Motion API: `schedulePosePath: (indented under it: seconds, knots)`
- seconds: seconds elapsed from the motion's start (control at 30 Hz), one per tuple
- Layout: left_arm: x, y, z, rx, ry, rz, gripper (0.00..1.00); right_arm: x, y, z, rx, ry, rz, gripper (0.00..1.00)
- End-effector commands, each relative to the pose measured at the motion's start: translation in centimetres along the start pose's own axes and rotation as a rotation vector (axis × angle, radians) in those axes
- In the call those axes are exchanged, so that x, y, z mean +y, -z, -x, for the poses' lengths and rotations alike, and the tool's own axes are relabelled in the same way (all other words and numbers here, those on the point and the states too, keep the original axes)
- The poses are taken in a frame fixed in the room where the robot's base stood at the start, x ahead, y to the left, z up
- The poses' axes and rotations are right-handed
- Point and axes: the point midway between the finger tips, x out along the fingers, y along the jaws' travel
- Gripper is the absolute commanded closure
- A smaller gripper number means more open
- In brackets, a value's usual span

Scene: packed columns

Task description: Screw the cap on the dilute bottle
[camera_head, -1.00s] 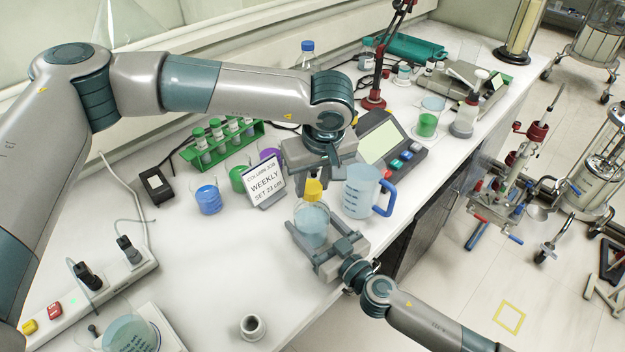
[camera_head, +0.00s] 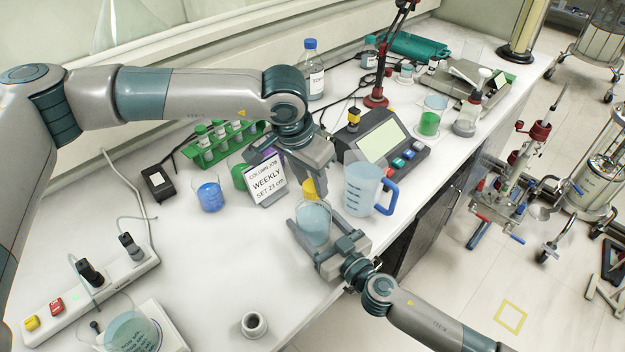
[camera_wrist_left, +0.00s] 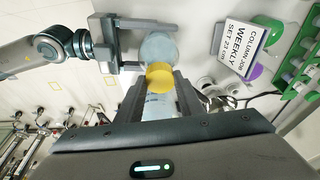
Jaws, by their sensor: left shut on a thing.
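The dilute bottle (camera_head: 314,224), clear with pale blue contents, stands upright at the bench's front edge. My right gripper (camera_head: 318,238) has its fingers on either side of the bottle and appears closed on it. The yellow cap (camera_head: 309,189) is at the bottle's mouth. My left gripper (camera_head: 312,178) is above the bottle, pointing down, shut on the cap. In the left wrist view the cap (camera_wrist_left: 159,77) lies between the left fingertips and overlaps the bottle (camera_wrist_left: 160,47). The threads are hidden, so I cannot tell how far the cap is seated.
A jug with a blue handle (camera_head: 362,189) stands close to the right of the bottle. A sign (camera_head: 266,181) stands close on the left. Behind are a green tube rack (camera_head: 225,145) and a console with a screen (camera_head: 381,142).

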Motion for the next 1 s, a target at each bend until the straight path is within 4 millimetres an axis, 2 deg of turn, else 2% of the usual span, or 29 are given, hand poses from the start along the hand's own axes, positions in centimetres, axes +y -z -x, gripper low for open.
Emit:
schedulePosePath:
  seconds: [0.1,0.3,0.6,0.63,0.7,1.0]
  knots:
    - [-0.19,-0.01,0.02,-0.001,-0.039,-0.135,0.87,0.08,-0.04,0.01,-0.001,-0.002,-0.002,0.97]
    - [-0.24,-0.02,0.00,0.001,-0.079,-0.284,0.87,0.10,-0.04,0.01,-0.001,-0.002,-0.002,0.97]
    - [-0.24,0.00,0.02,0.002,-0.082,-0.301,0.87,0.11,-0.05,0.01,-0.001,-0.002,-0.003,0.97]
    - [-0.24,0.00,0.02,0.002,-0.082,-0.301,0.64,0.11,-0.05,0.01,-0.001,-0.002,-0.003,0.97]
    - [-0.24,0.01,0.02,0.002,-0.082,-0.301,0.47,0.12,-0.06,0.01,-0.001,-0.002,-0.003,0.97]
    - [-0.22,0.03,0.05,0.002,-0.082,-0.300,0.47,0.07,-0.05,0.02,-0.001,-0.002,-0.002,0.97]
